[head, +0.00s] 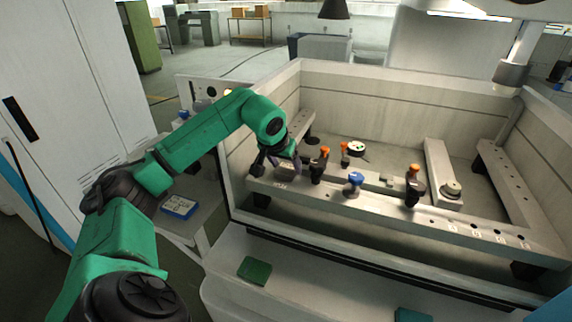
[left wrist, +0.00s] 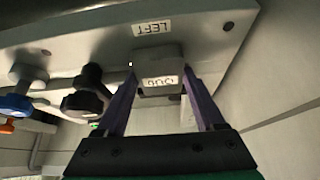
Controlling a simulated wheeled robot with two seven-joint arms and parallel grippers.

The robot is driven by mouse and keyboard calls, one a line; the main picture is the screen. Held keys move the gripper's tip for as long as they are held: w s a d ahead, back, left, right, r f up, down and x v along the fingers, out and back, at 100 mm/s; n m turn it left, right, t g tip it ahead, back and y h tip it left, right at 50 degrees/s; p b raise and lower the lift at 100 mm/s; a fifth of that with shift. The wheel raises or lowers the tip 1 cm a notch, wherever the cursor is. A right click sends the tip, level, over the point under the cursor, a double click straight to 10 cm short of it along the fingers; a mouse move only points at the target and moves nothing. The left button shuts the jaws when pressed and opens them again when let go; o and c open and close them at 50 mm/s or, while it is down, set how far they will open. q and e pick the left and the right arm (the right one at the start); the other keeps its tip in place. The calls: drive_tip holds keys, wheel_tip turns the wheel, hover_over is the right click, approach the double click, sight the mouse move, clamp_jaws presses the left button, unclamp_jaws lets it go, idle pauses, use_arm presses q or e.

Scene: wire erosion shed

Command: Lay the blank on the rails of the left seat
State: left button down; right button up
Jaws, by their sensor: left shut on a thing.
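The blank (left wrist: 160,85) is a small grey block with a white label, held between the two purple fingers of my left gripper (left wrist: 160,75). In the head view my left gripper (head: 277,164) is over the left end of the front rail (head: 385,207), inside the machine tank. The left seat's white LEFT tag (left wrist: 153,28) shows on the rail face just beyond the blank. The blank is close against the rail; I cannot tell whether it rests on it. My right gripper is not in view.
A black clamp with an orange knob (head: 323,153) stands just right of the gripper, with a blue knob (head: 355,179) further right. Another orange-knobbed clamp (head: 413,172) stands to the right. The tank's near wall (head: 400,245) lies in front. A blue-edged tray (head: 179,207) sits outside at left.

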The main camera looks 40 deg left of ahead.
use_arm(q)
drive_tip(key=shift+f, duration=0.1)
unclamp_jaws()
drive_tip(key=shift+s, duration=0.1)
drive_tip(key=v, duration=1.4)
drive_tip(key=shift+r, duration=0.3)
